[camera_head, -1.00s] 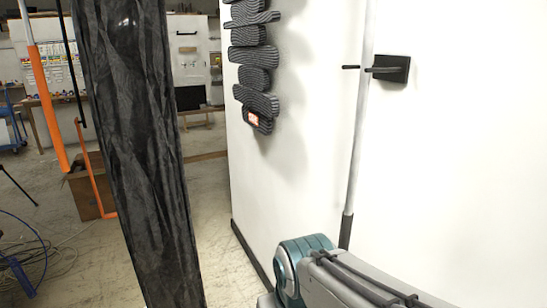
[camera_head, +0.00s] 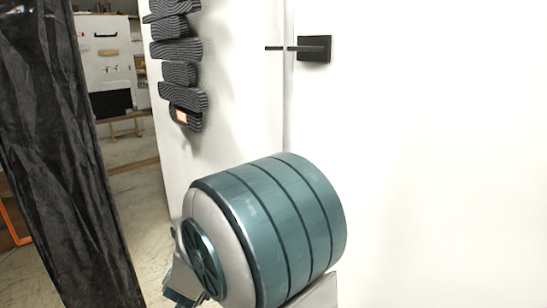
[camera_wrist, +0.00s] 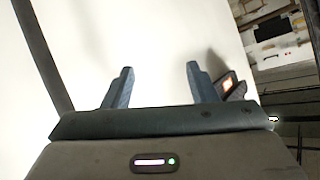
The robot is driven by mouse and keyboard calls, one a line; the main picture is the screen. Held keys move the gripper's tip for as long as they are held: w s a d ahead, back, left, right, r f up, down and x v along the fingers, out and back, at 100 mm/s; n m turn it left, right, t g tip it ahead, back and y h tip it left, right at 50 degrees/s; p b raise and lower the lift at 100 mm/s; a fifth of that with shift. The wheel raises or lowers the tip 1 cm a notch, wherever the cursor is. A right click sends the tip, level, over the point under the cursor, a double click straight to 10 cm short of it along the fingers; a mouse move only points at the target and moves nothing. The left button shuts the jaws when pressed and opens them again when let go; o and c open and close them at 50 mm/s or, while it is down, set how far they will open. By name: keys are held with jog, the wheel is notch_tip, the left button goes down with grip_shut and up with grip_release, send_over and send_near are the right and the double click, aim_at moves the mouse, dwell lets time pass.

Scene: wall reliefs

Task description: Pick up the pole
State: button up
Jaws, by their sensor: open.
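The pole (camera_head: 289,105) is a thin pale upright rod close to the white wall, beside a black wall hook (camera_head: 314,48). My arm hides its lower part in the head view. In the wrist view a dark grey bar (camera_wrist: 42,55), which looks like the pole, slants down the left side, outside the fingers. My gripper (camera_wrist: 158,72) is open with nothing between its two blue-grey fingers. It faces the white wall, with the bar to its left. In the head view my arm hides the fingers.
A stack of dark ribbed relief pieces (camera_head: 181,75) hangs on the wall left of the pole. One with an orange label also shows in the wrist view (camera_wrist: 232,88). A tall black wrapped column (camera_head: 50,150) stands at the left. The wall right of the hook is bare.

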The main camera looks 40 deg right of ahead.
jog(key=s+d+f+m+g+h+b, duration=0.2)
jog(key=s+d+m+g+h, duration=0.35)
jog(key=s+d+h, duration=0.45)
jog(key=w+d+g+h+p, duration=0.1)
jog(key=w+d, duration=0.5)
jog(key=d, duration=0.6)
grip_shut()
